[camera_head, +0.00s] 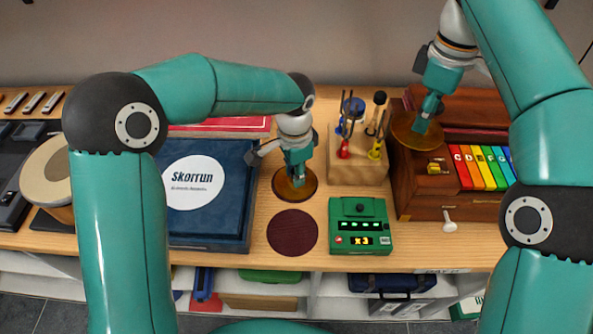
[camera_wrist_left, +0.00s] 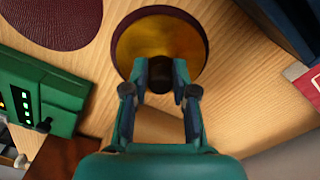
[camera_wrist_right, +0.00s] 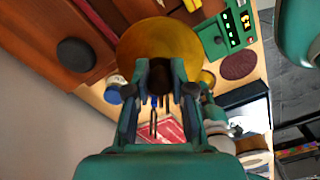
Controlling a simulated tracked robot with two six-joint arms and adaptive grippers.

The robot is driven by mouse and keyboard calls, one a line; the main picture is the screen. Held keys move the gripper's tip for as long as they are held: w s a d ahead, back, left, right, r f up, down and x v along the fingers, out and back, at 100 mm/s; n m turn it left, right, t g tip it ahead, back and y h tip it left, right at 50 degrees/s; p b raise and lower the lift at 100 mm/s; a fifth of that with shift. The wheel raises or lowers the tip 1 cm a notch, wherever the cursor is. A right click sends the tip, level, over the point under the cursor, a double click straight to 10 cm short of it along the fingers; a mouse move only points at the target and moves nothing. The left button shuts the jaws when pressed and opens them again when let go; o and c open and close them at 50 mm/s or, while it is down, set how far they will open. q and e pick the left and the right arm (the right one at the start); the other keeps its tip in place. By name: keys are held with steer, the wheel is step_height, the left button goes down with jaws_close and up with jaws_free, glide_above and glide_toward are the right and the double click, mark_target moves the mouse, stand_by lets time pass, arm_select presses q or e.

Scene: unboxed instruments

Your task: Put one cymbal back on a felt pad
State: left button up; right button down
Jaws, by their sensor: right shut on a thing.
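One brass cymbal (camera_head: 283,187) lies on a dark red felt pad (camera_wrist_left: 203,38), whose rim shows around it in the left wrist view. My left gripper (camera_wrist_left: 160,90) is over this cymbal, its fingers apart on either side of the dark knob (camera_wrist_left: 161,70), with gaps visible. A second brass cymbal (camera_head: 402,130) is in my right gripper (camera_head: 430,108), which is shut on its knob; this cymbal also fills the middle of the right wrist view (camera_wrist_right: 160,35). It hangs by the wooden instrument case. Another dark red felt pad (camera_head: 292,232) is bare, in front of the first cymbal.
A green device (camera_head: 360,226) reading "x3" stands right of the bare pad. A wooden tool block (camera_head: 357,172) stands behind it. The wooden case (camera_head: 455,205) with coloured keys is at right, a blue "Skorrun" box (camera_head: 215,232) at left. The table's front edge is close to the pad.

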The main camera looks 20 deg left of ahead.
arm_select(q)
steer(key=shift+o, duration=1.3)
steer(key=shift+r, duration=0.1)
step_height(320, 180, up, 12)
steer(key=shift+s, duration=0.1)
